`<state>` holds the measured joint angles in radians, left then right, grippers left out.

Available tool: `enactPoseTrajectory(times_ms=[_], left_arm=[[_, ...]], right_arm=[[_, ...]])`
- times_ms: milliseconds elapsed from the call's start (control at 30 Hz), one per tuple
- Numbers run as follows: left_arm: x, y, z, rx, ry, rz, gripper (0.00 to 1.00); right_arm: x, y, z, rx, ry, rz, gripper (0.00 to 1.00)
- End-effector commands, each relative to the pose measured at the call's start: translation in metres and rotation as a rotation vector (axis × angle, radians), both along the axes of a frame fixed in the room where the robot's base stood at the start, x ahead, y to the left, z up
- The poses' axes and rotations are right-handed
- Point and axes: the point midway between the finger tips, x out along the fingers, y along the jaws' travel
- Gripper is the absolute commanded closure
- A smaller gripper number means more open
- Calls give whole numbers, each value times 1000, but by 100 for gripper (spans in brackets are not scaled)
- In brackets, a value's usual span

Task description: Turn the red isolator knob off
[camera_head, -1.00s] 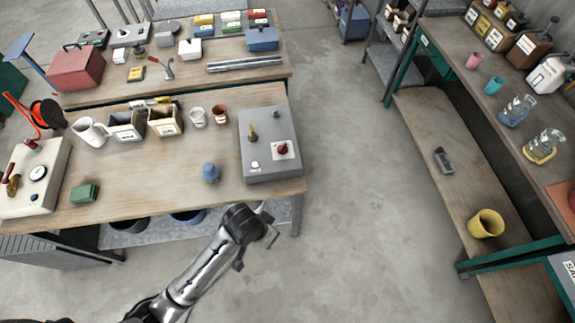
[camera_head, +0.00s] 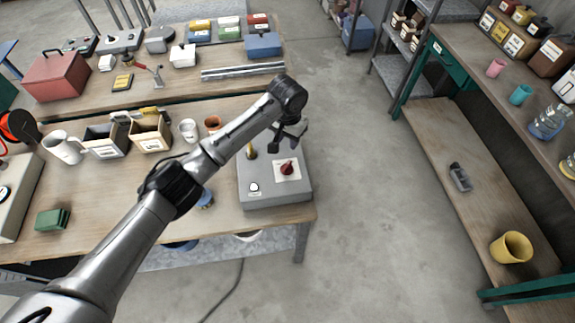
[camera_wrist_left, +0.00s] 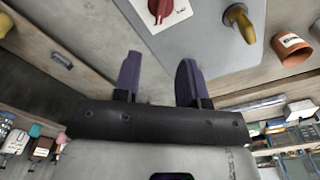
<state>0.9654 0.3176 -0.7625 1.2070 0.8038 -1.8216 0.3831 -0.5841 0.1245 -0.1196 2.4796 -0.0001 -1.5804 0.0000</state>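The red isolator knob (camera_head: 287,168) sits on a white square plate on top of a grey control box (camera_head: 262,199) at the right end of the near bench. It also shows at the top of the left wrist view (camera_wrist_left: 160,8). My left gripper (camera_head: 291,138) hangs over the far part of the box, a little beyond the knob in the head view. In the left wrist view its two purple-grey fingers (camera_wrist_left: 157,80) are spread apart with nothing between them. The knob is apart from the fingers. My right gripper is not in view.
A yellow-brass lever (camera_head: 251,151) stands on the box left of the knob, and a white button (camera_head: 254,187) is near its front. A terracotta cup (camera_head: 213,123) stands left of the box. The floor right of the bench is clear.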

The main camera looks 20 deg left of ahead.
Motion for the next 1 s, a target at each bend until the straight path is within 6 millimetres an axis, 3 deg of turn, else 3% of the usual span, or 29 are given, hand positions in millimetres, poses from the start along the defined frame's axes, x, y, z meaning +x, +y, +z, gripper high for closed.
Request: enactPoseTrajectory(times_ms=[600, 800, 1000], left_arm=[[0, 1, -102, 2, 3, 2, 62], [1, 0, -123, 2, 2, 2, 62], [1, 0, -132, 1, 0, 1, 62]], right_arm=[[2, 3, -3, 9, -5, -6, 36], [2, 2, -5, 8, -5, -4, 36], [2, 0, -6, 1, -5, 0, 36]])
